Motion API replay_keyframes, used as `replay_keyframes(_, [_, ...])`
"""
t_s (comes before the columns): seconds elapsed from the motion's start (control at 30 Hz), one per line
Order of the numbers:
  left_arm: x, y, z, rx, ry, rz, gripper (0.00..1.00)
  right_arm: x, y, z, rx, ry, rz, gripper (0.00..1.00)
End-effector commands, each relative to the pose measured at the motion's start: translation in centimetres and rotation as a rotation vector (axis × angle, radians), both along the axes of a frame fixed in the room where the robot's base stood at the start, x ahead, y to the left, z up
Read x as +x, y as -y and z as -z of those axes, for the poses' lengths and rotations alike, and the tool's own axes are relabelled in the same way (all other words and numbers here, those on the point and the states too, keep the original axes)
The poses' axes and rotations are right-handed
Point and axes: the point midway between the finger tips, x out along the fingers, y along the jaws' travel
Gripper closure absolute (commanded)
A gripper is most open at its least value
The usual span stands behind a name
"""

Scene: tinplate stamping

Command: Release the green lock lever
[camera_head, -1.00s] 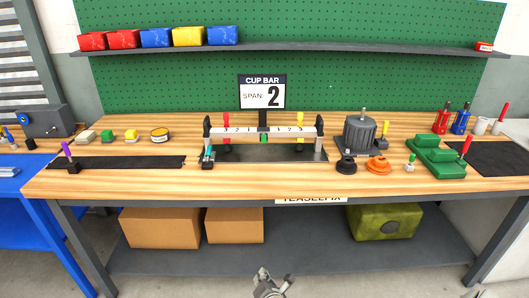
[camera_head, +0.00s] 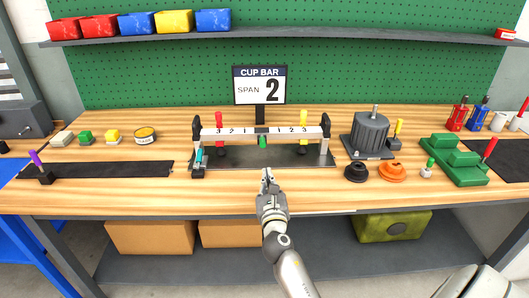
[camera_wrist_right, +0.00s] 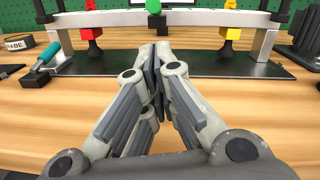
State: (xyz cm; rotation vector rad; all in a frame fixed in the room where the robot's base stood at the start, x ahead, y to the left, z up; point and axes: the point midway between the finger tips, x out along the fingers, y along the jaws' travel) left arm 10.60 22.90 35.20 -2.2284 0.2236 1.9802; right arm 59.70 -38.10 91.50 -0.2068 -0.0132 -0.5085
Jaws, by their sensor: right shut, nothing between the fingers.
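The green lock lever (camera_head: 263,141) hangs at the middle of the white cup bar (camera_head: 235,134), which carries the marks 3 2 1 and 1 2 3. It also shows at the top of the right wrist view (camera_wrist_right: 153,6). A red lever (camera_head: 219,121) and a yellow lever (camera_head: 304,119) stand up from the bar on either side. My right gripper (camera_head: 267,174) is shut and empty over the front of the table, in front of the bar and apart from the lever. Its fingertips (camera_wrist_right: 157,48) meet in the right wrist view. My left gripper is not in view.
A sign (camera_head: 259,86) reading "CUP BAR SPAN 2" stands behind the bar. A teal-handled tool (camera_head: 198,158) lies at the bar's left end. A grey motor-like block (camera_head: 370,132) and black and orange knobs stand to the right.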

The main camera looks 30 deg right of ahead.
Motion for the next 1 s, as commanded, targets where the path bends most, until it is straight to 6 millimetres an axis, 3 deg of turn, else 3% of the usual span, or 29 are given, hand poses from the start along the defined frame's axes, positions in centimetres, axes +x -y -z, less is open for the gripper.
replay_keyframes(0.2, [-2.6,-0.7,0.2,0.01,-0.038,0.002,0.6,0.0,0.0,0.0,0.0,0.0,0.0,1.0])
replay_keyframes(0.33, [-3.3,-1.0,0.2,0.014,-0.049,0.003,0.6,0.1,0.1,0.0,0.001,0.0,0.0,1.0])
replay_keyframes(0.47, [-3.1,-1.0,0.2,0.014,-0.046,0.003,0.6,0.9,0.5,-0.1,-0.001,0.001,0.001,1.0])
replay_keyframes(0.77, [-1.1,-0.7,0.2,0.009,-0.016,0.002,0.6,5.0,2.8,-0.4,0.001,0.001,0.001,1.0])
replay_keyframes(1.0, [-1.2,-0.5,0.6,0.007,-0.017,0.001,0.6,7.7,4.3,-0.5,0.001,0.001,0.001,1.0])
